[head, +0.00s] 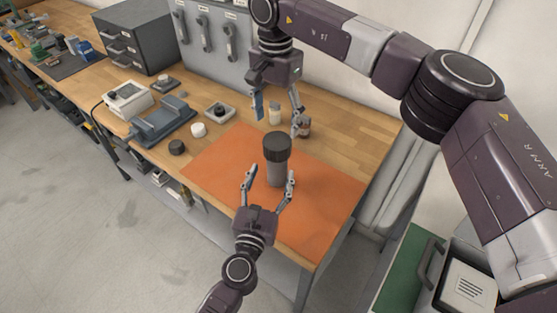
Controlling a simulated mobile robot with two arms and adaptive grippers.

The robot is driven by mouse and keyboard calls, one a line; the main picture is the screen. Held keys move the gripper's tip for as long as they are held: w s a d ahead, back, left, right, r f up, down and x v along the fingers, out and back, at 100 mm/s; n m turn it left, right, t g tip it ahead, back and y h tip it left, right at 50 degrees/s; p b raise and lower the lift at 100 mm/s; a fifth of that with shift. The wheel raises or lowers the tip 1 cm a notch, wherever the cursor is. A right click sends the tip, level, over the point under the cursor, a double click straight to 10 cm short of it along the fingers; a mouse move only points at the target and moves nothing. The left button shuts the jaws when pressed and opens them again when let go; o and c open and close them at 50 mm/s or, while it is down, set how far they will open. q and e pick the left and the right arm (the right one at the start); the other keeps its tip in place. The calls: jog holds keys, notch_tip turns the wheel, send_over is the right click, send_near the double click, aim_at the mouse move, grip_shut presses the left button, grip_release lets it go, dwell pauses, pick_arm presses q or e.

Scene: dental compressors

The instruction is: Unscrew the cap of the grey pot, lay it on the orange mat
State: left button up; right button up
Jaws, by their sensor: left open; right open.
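The grey pot (276,174) stands upright on the orange mat (222,165), with its dark cap (277,147) on top. My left gripper (268,177) is open in front of the pot, with one finger on each side of its lower body. Whether the fingers touch the pot I cannot tell. My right gripper (277,114) is open above and behind the pot, pointing down, its fingers spread wide. It is apart from the cap. The mat shows bare to the left and right of the pot.
Small jars (274,114) stand behind the mat, near the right gripper. A dark round piece (177,147) and a white one (198,129) lie left of the mat. A grey vise-like fixture (162,122) and a drawer cabinet (135,40) stand farther left. The table's right edge is close to the mat.

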aim_at(275, 168)
pick_arm(q)
jog(key=x, duration=0.6)
jog(key=shift+d, duration=0.25)
jog(key=shift+s+a+r, duration=0.1)
jog(key=shift+s+r, duration=0.05)
jog(key=shift+s, duration=0.05)
jog(key=shift+w, duration=0.15)
jog(key=c, duration=0.7)
grip_shut()
